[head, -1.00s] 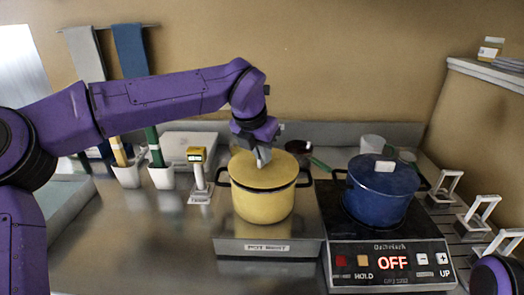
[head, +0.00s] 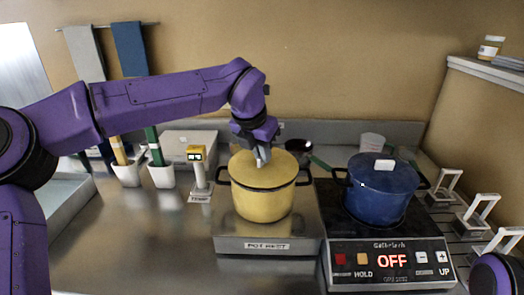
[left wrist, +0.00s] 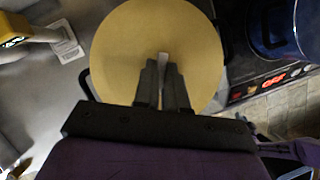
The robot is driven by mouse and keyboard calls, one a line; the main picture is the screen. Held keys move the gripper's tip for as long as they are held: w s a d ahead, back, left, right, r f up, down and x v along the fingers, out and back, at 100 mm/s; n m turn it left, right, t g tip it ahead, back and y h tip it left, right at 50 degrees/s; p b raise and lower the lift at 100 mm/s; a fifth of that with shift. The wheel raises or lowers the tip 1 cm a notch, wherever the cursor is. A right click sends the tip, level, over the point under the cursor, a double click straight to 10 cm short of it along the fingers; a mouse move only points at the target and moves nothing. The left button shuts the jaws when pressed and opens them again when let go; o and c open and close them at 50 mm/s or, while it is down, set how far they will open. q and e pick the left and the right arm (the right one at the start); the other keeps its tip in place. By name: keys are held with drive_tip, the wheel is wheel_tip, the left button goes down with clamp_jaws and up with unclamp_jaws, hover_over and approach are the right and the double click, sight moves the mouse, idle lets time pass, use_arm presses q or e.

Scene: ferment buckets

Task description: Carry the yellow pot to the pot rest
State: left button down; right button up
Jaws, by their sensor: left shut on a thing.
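The yellow pot (head: 263,205), with its lid (head: 250,172) on and dark handles at its sides, stands upright on the pot rest (head: 230,246), a low metal block labelled POT REST. My left gripper (head: 263,158) is above the lid and shut on the lid's knob, which its fingers mostly hide in the head view. In the left wrist view the fingers close around the pale knob (left wrist: 163,60) near the middle of the yellow lid. My right gripper does not show.
A blue pot (head: 380,195) stands on the cooktop (head: 385,262), whose display reads OFF, close on the right. A temperature display stand (head: 198,175) and white tool holders (head: 160,177) are to the left. The counter at front left is clear.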

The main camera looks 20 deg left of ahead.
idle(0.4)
use_arm(q)
drive_tip(key=c, duration=0.6)
unclamp_jaws()
drive_tip(key=shift+c, duration=0.2)
wheel_tip(320, 180, up, 7)
drive_tip(key=p, duration=0.6)
drive_tip(key=shift+p, duration=0.35)
clamp_jaws()
